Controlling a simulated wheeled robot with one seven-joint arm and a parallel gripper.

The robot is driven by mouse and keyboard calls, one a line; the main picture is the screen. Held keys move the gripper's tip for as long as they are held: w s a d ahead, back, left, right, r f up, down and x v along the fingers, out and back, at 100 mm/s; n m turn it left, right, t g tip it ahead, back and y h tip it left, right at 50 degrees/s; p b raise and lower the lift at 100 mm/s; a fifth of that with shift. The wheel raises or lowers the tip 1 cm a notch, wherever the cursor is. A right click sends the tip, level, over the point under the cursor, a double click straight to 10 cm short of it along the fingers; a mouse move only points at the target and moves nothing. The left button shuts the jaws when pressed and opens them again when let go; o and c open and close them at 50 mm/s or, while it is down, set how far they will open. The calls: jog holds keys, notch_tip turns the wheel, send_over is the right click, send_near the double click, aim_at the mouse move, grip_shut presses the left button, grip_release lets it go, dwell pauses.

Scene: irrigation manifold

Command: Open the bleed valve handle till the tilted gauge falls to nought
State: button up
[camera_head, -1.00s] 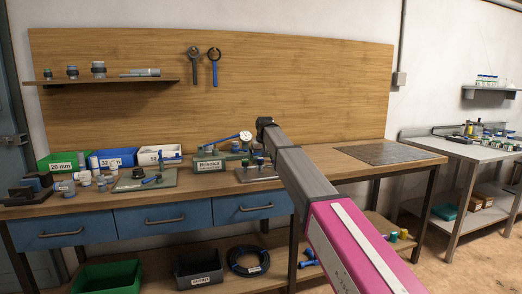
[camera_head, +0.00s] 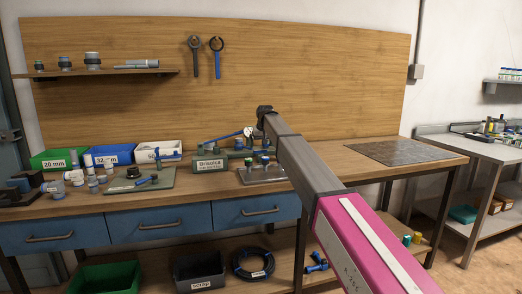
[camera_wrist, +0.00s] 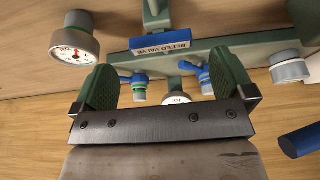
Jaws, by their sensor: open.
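In the wrist view my gripper (camera_wrist: 167,72) is open, its two green-padded fingers spread and nothing between them. Beyond and between the fingers hangs a blue label reading BLEED VALVE (camera_wrist: 160,46). Two blue handles show near the pads, one by the left finger (camera_wrist: 140,84) and one by the right finger (camera_wrist: 196,70), partly hidden by it. I cannot tell which is the bleed valve's. A round white gauge with a red needle (camera_wrist: 76,46) sits left of the left finger; its reading is unclear. A white gauge (camera_head: 249,131) shows small in the head view, where my gripper is hidden.
The workbench (camera_head: 390,181) carries green, blue and white bins (camera_head: 60,158) at its left. A grey mat (camera_head: 392,153) lies at the right, with bare wood around it. A grey capped fitting (camera_wrist: 290,68) and a dark blue cylinder (camera_wrist: 303,140) lie right of the gripper.

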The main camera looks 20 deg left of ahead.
aim_at(260, 151)
jog(key=shift+x, duration=1.85)
jog(key=c, duration=0.9)
